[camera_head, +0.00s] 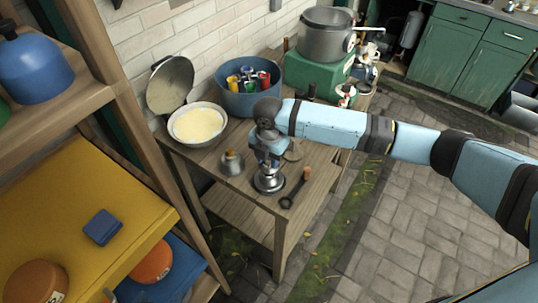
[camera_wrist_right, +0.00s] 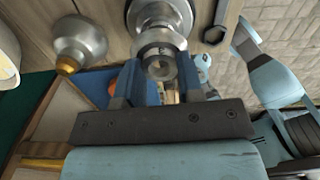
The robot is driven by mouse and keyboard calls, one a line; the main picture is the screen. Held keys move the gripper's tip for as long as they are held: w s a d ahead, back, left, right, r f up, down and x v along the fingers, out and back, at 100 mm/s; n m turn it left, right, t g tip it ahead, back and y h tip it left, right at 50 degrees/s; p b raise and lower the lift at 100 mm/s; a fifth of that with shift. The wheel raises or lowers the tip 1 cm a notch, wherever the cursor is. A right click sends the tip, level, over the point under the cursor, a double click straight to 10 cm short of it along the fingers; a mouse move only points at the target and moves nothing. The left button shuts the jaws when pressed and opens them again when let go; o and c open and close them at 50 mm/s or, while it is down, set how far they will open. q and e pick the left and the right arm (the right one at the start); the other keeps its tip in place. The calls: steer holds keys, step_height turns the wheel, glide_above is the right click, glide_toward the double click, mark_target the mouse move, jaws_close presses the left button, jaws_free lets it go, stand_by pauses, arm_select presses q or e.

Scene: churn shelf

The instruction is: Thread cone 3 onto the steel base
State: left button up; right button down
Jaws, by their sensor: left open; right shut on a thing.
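The steel base (camera_head: 268,184) stands upright on the wooden bench near its front edge; its round body also shows at the top of the right wrist view (camera_wrist_right: 134,16). My right gripper (camera_head: 267,158) is above the base, pointing down. In the right wrist view its fingers (camera_wrist_right: 160,76) are shut on a round steel piece, taken as cone 3 (camera_wrist_right: 160,62), lined up with the base. The piece seems to touch the base, but the fingers hide how far it is threaded. Any number on it is unreadable. My left gripper is not in view.
A steel bell-shaped piece with an orange-brown tip (camera_head: 231,164) stands left of the base. A dark wrench (camera_head: 294,188) lies to the right. A bowl of pale cream (camera_head: 197,124) and a blue tub (camera_head: 248,100) stand behind. A wooden shelf (camera_head: 140,90) rises at left.

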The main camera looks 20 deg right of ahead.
stand_by(0.7)
steer(key=shift+p, duration=0.5)
steer(key=shift+f, duration=1)
stand_by(1.0)
steer(key=shift+f, duration=0.7)
steer(key=shift+c, duration=1.8)
jaws_free()
steer(key=shift+r+p, duration=2.8)
steer(key=shift+p, duration=0.05)
